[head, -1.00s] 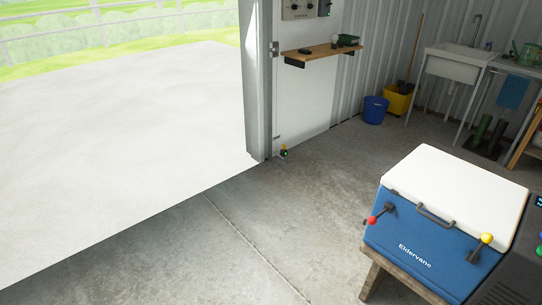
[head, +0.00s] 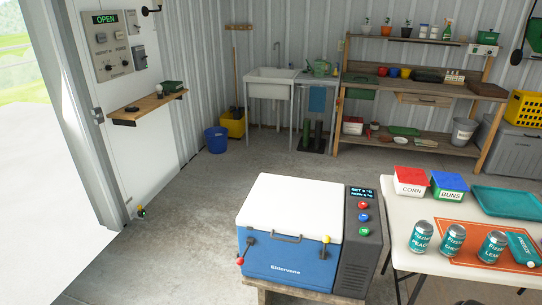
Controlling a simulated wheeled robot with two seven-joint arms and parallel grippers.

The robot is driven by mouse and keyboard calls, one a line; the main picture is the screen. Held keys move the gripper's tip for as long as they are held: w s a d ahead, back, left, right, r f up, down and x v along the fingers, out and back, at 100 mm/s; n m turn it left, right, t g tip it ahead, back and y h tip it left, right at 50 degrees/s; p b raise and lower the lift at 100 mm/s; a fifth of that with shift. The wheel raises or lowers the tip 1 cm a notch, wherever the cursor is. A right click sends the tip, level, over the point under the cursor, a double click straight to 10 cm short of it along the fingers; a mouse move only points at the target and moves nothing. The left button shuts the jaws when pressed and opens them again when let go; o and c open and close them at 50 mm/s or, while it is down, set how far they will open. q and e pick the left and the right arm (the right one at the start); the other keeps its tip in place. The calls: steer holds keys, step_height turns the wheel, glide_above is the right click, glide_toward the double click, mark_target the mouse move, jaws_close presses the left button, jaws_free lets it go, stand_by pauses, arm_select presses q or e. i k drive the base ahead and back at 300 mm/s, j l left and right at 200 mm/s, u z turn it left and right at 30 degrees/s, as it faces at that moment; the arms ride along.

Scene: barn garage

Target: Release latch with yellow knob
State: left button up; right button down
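The blue cooler (head: 277,262) with a white lid (head: 290,208) stands on a low wooden stand in the lower middle of the head view. On its front, the latch with the yellow knob (head: 326,239) is on the right, its dark lever slanting down from the knob. A second latch with a red knob (head: 240,261) is on the left, its knob low. The lid is closed. Neither of my grippers shows in this view.
A dark control unit (head: 357,245) with coloured buttons adjoins the cooler's right side. A white table (head: 407,208) with cans, a red CORN box, a blue BUNS box and a teal tray (head: 507,201) stands at the right. The concrete floor (head: 185,240) left of the cooler is clear.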

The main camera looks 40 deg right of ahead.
mark_target(326, 239)
steer(key=z, duration=1.55)
